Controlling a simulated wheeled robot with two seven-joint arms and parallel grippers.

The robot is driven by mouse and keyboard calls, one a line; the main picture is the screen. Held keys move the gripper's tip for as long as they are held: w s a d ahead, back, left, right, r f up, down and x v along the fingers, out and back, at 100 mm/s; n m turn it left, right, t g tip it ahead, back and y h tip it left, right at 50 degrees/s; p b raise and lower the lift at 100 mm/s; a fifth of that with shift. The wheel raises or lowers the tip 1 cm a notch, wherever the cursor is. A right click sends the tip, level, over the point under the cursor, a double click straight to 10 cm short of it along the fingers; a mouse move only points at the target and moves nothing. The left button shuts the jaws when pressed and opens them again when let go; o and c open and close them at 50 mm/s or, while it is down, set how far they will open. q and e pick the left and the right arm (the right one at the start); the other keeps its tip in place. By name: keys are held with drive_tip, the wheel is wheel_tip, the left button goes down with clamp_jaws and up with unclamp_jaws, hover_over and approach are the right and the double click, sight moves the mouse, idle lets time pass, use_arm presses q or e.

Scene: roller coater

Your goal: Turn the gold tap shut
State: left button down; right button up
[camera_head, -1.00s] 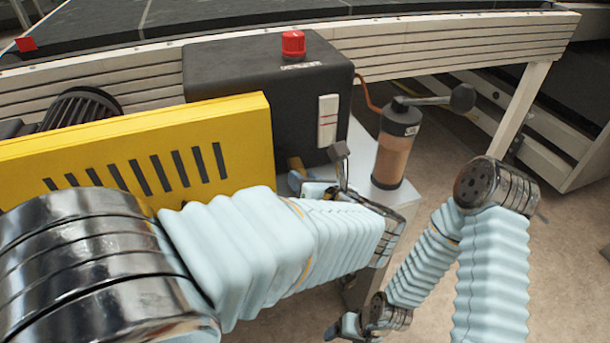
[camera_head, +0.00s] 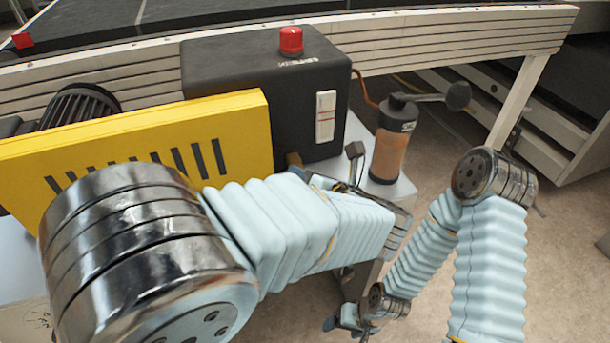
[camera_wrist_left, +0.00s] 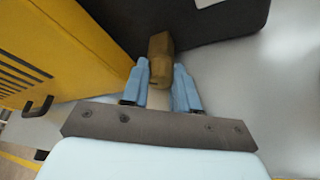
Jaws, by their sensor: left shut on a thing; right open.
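The gold tap (camera_head: 293,160) sits low at the front of the black box, beside the right end of the yellow panel. Only a small part of it shows in the head view. In the left wrist view, the brownish-gold tap (camera_wrist_left: 160,58) stands between the two blue fingertips of my left gripper (camera_wrist_left: 161,82), which is shut on it. In the head view, my left wrist and arm hide most of that gripper. My right gripper (camera_head: 345,322) is low at the bottom, away from the tap, open and empty.
The black box (camera_head: 230,75) carries a red button (camera_head: 291,40). The yellow slotted panel (camera_head: 240,130) stands close on the left. A cylinder with amber contents (camera_head: 389,150) and a dark crank handle (camera_head: 457,96) stands to the right. Floor is clear at lower right.

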use_arm(q)
drive_tip(key=c, duration=0.8)
unclamp_jaws()
drive_tip(key=shift+c, duration=0.2)
drive_tip(key=shift+s, duration=0.1)
drive_tip(key=b+v, duration=0.1)
drive_tip(key=v, duration=1.2)
drive_tip(key=shift+s+d, duration=0.2)
drive_tip(key=shift+s, duration=0.05)
drive_tip(key=shift+r, duration=0.15)
drive_tip(key=shift+c, duration=0.5)
